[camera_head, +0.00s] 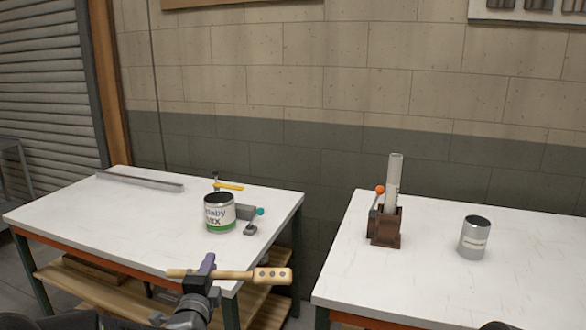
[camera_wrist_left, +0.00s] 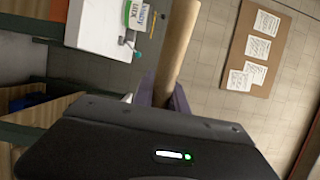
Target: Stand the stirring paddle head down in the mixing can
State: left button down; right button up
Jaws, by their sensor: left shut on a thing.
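The stirring paddle (camera_head: 240,275) is wooden, with a wider, holed head pointing right in the head view. My left gripper (camera_head: 207,268) is shut on its shaft and holds it roughly level, in front of the left table's near edge in the picture. In the left wrist view the paddle's wooden shaft (camera_wrist_left: 178,45) runs up from between the fingers. The mixing can (camera_head: 219,214), white and green with "MIX" on its label and a dark open top, stands upright on the left table, apart from the paddle. My right gripper is not in view.
Beside the can are a yellow-handled tool (camera_head: 229,186) and a grey clamp-like thing with a teal knob (camera_head: 250,228). A metal bar (camera_head: 140,182) lies at the left table's back. The right table (camera_head: 400,285) holds a brown stand (camera_head: 386,232) with a tube and a grey can (camera_head: 473,243).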

pick_arm(q)
jog(key=m+p, duration=0.1)
jog(key=m, duration=0.8)
jog(key=shift+p, duration=0.3)
jog(key=m+p, duration=0.5)
jog(key=m, duration=0.4)
